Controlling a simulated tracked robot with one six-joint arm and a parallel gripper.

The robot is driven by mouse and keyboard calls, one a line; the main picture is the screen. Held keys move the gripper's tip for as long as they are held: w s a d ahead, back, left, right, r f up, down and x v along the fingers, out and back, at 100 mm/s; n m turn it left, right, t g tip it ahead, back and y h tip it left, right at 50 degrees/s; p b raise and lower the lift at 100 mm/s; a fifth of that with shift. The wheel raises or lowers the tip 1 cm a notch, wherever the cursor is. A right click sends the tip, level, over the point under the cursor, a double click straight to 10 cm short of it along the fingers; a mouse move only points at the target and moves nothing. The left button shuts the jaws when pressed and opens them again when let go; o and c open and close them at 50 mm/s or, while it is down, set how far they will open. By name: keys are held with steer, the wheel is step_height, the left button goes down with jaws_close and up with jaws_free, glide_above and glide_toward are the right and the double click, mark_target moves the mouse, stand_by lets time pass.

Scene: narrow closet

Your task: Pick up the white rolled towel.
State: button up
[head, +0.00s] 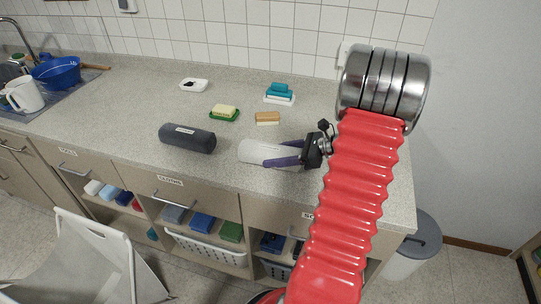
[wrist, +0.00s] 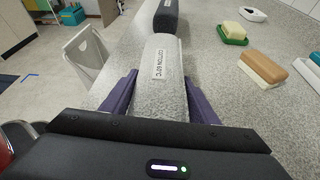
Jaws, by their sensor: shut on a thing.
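The white rolled towel (head: 259,152) lies on the speckled counter near its front edge. In the wrist view the towel (wrist: 161,88) runs away from me between the jaws, with a printed label facing up. My gripper (head: 282,154) has its purple fingers on both long sides of the towel. In the wrist view my gripper (wrist: 160,100) is shut on it. The near end of the towel is hidden by the gripper body. I cannot tell whether the towel is lifted off the counter.
A dark grey rolled towel (head: 187,138) lies just left of the white one. Behind are a sponge on a green dish (head: 224,113), a brown-and-cream brush (head: 267,118), teal sponges (head: 279,92) and a white dish (head: 194,85). The sink with a blue bowl (head: 57,72) is far left.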

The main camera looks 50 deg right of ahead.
steer(key=shift+r, duration=0.15)
step_height(320, 180, up, 10)
steer(key=shift+f, duration=0.1)
stand_by(0.5)
